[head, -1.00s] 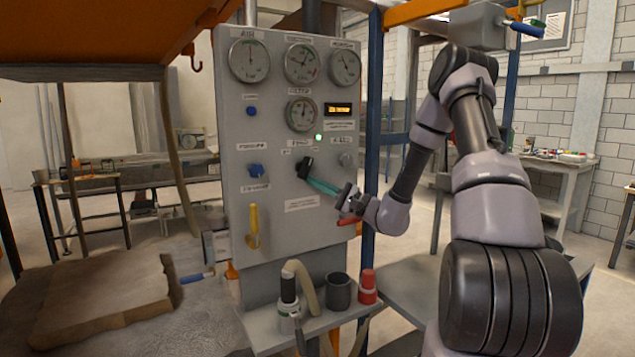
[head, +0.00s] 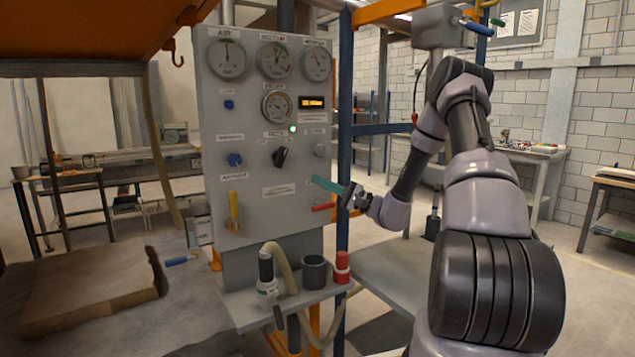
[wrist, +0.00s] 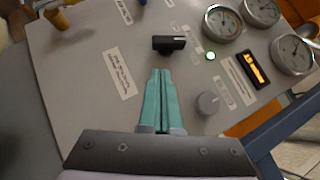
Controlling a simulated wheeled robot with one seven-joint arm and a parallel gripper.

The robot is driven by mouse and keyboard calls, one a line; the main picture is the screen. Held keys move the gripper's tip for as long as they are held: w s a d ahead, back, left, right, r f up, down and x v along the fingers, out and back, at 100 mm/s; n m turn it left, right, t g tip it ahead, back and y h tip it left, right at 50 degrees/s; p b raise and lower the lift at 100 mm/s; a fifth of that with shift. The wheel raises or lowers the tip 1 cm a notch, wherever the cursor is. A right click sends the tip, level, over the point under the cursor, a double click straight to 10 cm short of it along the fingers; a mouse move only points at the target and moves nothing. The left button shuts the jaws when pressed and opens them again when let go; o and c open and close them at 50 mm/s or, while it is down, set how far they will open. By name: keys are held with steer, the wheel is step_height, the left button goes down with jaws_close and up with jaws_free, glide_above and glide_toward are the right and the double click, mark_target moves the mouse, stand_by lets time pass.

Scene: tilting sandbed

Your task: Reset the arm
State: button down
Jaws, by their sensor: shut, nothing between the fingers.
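My gripper (head: 327,185) has teal fingers and is in front of the lower right part of the grey control panel (head: 228,188). In the wrist view its fingers (wrist: 161,80) lie together, shut with nothing between them. They point toward the black selector knob (wrist: 169,44) and appear apart from it. The black knob (head: 280,157) also shows in the head view, left of and above the fingertips. A green lamp (head: 292,129) is lit above it.
A red handle (head: 323,207) sits just below my gripper and a yellow handle (head: 234,212) at the panel's lower left. A shelf below holds a hose nozzle (head: 267,275), a dark cup (head: 314,272) and a red-capped bottle (head: 342,267). A blue post (head: 345,120) stands right of the panel.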

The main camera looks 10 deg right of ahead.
steer(key=s+a+r+n+g+h, duration=0.2)
steer(key=s+a+r+n+g, duration=0.15)
steer(key=s, duration=0.25)
steer(key=s+a+r+n+g+h, duration=0.2)
steer(key=s+a+g, duration=0.15)
steer(key=s, duration=0.25)
steer(key=s+a+r+n+g+h, duration=0.2)
steer(key=s+g, duration=0.3)
steer(key=s, duration=0.1)
steer(key=s+d+r+t+h, duration=0.4)
steer(key=s+d+h, duration=0.1)
steer(key=s, duration=0.2)
steer(key=s+d+r+m+t+h, duration=0.1)
steer(key=s+d+r+t+h, duration=0.3)
steer(key=s+d+h, duration=0.2)
steer(key=shift+s+r, duration=0.2)
steer(key=shift+s, duration=0.85)
